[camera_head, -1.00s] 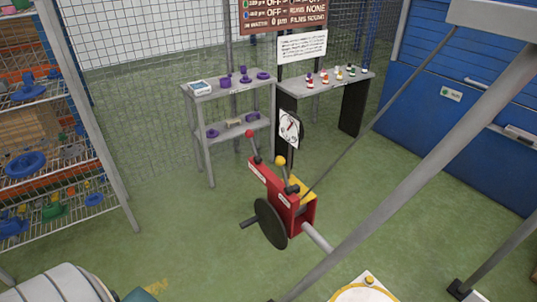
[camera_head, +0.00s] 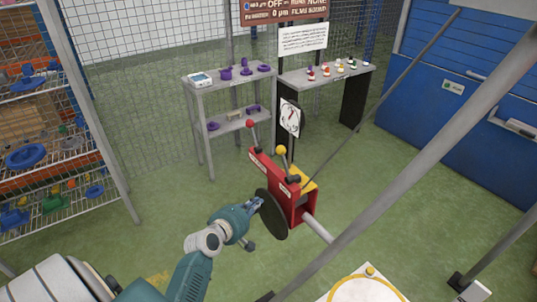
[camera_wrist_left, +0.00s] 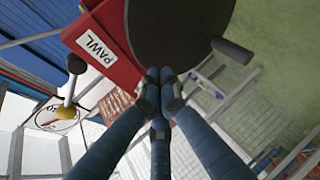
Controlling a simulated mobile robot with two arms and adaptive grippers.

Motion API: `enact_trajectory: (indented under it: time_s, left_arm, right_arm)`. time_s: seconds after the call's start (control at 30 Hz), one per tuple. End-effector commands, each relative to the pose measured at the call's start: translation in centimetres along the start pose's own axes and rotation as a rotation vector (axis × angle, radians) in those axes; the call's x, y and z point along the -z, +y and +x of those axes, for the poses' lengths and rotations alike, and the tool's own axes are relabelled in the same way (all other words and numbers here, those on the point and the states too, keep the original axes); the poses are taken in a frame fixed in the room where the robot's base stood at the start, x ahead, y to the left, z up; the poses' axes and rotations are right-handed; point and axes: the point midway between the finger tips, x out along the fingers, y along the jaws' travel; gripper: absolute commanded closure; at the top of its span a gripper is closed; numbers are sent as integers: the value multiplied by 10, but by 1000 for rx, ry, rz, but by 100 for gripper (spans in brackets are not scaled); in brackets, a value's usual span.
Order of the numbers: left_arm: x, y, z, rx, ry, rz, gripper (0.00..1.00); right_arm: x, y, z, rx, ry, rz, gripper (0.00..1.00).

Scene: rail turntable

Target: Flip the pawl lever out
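A red housing (camera_head: 268,172) carries two levers, one with a yellow knob (camera_head: 281,150) and one with a red knob (camera_head: 250,124). In the left wrist view a white PAWL label (camera_wrist_left: 95,48) is on the red housing, beside the yellow-knobbed lever (camera_wrist_left: 67,115). A dark disc (camera_head: 272,216) is on the housing's near side. My left gripper (camera_head: 257,203) is at the disc's left edge, below the levers and apart from them. In the wrist view its fingertips (camera_wrist_left: 160,84) are together, with nothing seen between them; contact with the disc is unclear. My right gripper is not in view.
A grey diagonal bar (camera_head: 400,185) crosses the right side. A dark crank handle (camera_wrist_left: 232,51) sticks out by the disc. Grey shelves (camera_head: 197,130) stand behind, a wire rack (camera_head: 110,150) at left. Green floor is open between.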

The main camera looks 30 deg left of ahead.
Motion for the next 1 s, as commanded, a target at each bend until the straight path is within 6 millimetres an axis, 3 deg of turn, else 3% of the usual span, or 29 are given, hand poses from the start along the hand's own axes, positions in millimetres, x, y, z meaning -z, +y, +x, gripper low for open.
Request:
enact_trajectory:
  time_s: [0.03, 0.1, 0.2, 0.27, 0.73, 1.0]
  left_arm:
    - [15, 40, -10, -77, 14, -69, 100]
    - [30, 82, -24, -159, 20, -148, 100]
    - [42, 120, -41, -236, 19, -218, 100]
    - [46, 133, -47, -261, 16, -240, 100]
    - [48, 142, -46, -277, 15, -253, 100]
    - [50, 156, -3, -277, 14, -252, 100]
  right_arm:
    - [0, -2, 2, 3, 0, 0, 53]
    - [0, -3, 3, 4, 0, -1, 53]
    - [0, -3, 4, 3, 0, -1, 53]
    - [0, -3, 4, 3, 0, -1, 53]
    - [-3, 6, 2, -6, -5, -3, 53]
    - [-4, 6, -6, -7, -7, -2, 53]
